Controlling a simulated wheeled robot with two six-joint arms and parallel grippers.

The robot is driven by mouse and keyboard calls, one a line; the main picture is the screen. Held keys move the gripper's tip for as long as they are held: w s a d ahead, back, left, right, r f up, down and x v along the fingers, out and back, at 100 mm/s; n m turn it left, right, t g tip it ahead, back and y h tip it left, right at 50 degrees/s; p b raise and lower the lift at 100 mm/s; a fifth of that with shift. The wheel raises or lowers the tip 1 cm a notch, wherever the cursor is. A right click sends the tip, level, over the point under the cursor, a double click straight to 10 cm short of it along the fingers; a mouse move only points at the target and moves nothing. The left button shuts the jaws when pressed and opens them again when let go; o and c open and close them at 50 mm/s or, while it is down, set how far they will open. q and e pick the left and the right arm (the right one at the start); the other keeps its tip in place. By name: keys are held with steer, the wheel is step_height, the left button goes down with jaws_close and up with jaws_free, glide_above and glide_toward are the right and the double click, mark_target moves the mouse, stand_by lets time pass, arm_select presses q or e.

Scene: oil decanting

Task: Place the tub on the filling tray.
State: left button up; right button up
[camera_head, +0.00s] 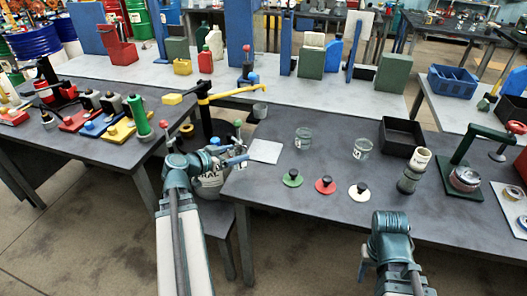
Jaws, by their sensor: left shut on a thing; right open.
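My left gripper (239,154) is shut at the left edge of the dark table, in front of a labelled pail (211,186). A pale, clear thing (228,152) shows between its fingers, probably the tub; its outline is hard to tell against the pail. A flat pale square (266,151), which looks like the filling tray, lies bare on the table just right of the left fingertips. Two clear labelled tubs (303,138) (362,148) stand upright farther right. My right gripper (370,262) is open and empty, low in front of the table; its fingertips are partly hidden.
A black pump with a yellow spout (232,93) rises behind the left gripper, and a grey cup (259,110) is below its tip. Green (293,178), red (325,185) and cream (359,190) knobbed lids lie near the front. A black bin (401,138) stands right.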

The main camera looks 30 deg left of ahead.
arm_select(q)
steer(key=shift+w+a+r, duration=0.1)
steer(key=shift+w+a, duration=0.15)
steer(key=shift+a, duration=0.05)
steer(key=shift+w, duration=0.25)
steer(key=b, duration=0.2)
glide_above(262, 153)
steer(key=f, duration=0.1)
step_height(262, 153, down, 4)
steer(key=b, duration=0.3)
steer(key=shift+w+f, duration=0.1)
steer(key=shift+f, duration=0.05)
